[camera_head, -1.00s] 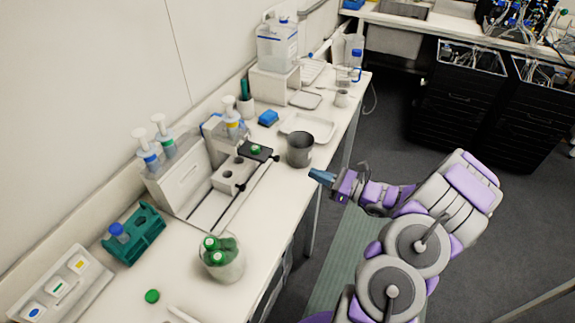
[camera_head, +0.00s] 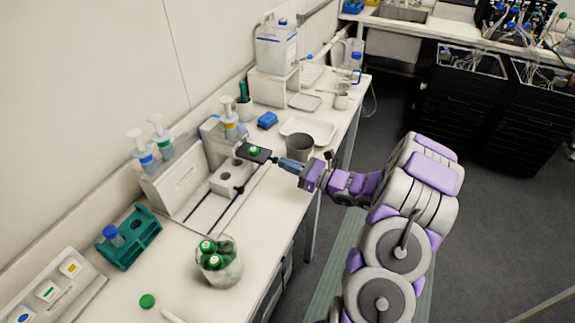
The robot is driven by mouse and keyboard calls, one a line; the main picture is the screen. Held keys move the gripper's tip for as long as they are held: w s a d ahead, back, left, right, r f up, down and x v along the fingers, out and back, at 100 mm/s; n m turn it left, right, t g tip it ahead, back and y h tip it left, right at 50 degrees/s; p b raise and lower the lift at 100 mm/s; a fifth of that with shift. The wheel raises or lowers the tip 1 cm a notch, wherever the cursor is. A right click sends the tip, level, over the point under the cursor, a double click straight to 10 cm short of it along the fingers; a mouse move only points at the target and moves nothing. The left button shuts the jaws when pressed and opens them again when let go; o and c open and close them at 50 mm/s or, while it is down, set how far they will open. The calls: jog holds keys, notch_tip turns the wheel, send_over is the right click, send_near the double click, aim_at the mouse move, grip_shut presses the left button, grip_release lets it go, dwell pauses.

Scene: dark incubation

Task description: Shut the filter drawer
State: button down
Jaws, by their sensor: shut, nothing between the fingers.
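The filter drawer appears to be the black plate (camera_head: 263,157) with a green disc (camera_head: 254,149) on it. It sticks out to the right from the white dispensing station (camera_head: 180,182) on the bench. My gripper (camera_head: 279,161) comes in from the right. Its blue-grey fingers are shut with nothing between them. The fingertips are at the right end of the black plate; I cannot tell whether they touch it. The far end of the plate, toward the station, is partly hidden.
A grey cup (camera_head: 299,147) stands just behind my fingers, with a white tray (camera_head: 308,130) beyond it. A glass beaker with green-capped vials (camera_head: 219,268) stands nearer. A green rack (camera_head: 131,243) is at the left. The bench's front edge lies beneath my arm.

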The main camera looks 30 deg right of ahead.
aim_at(264, 155)
jog(key=shift+f+p+x, duration=0.15)
jog(key=shift+p+x, duration=0.7)
jog(key=shift+x, duration=1.15)
jog(key=shift+f+p+x, duration=0.15)
jog(key=shift+p+x, duration=0.65)
jog(key=shift+x, duration=1.2)
jog(key=shift+s+r, duration=0.1)
jog(key=shift+a, duration=0.1)
jog(key=shift+s+d+p, duration=0.2)
jog(key=shift+s+p, duration=0.1)
jog(key=shift+p, duration=0.05)
jog(key=p+v, duration=0.2)
jog(key=v, duration=1.1)
jog(key=shift+f, duration=0.2)
